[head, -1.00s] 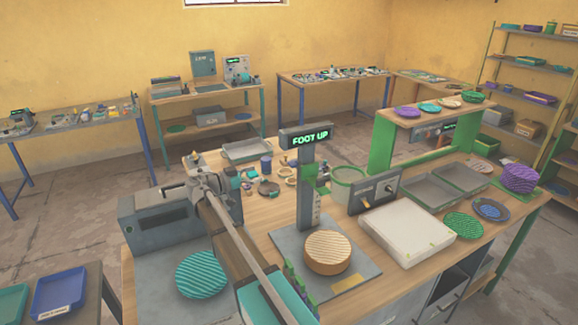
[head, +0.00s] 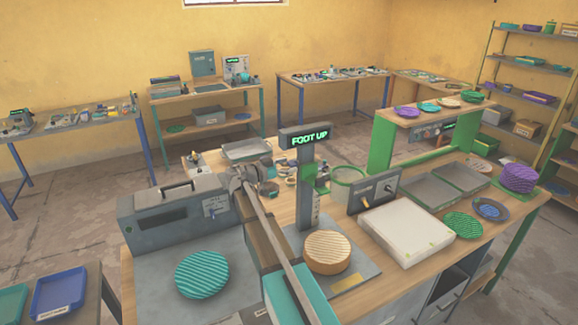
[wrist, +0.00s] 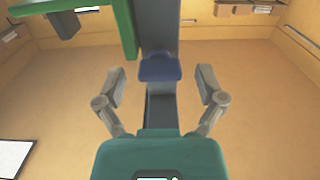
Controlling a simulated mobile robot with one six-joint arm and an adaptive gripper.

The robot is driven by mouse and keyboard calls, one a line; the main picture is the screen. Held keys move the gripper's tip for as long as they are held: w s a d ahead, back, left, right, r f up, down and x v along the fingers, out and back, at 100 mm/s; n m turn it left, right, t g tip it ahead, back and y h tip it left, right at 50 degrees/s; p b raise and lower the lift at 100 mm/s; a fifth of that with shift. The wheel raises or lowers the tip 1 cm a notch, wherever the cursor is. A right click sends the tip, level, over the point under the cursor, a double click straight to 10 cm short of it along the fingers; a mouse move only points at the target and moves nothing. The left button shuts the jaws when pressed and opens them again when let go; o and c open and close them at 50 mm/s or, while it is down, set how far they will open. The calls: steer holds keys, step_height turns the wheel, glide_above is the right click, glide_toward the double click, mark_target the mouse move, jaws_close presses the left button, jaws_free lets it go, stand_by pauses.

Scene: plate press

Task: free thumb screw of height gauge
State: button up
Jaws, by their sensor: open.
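The height gauge (head: 308,205) stands upright on a grey base plate, with a lit "FOOT UP" sign (head: 304,138) on top. A green carriage (head: 316,178) sits on its column; in the wrist view a green bracket (wrist: 128,28) shows at upper left. A dark blue knob (wrist: 160,68), apparently the thumb screw, shows in front of the grey column in the wrist view. My gripper (wrist: 160,74) is open, its fingers apart on either side of the knob in the picture, touching nothing visible. In the head view the arm's end is left of the column; the fingertips are unclear.
A tan ribbed round plate (head: 327,250) lies on the gauge base. A teal ribbed plate (head: 202,274) lies left of my arm, before a grey machine (head: 170,215). A white block (head: 408,230) and grey trays (head: 430,192) are to the right.

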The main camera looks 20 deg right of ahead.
steer(key=shift+d, duration=0.2)
steer(key=c, duration=1.1)
steer(key=shift+c, duration=0.2)
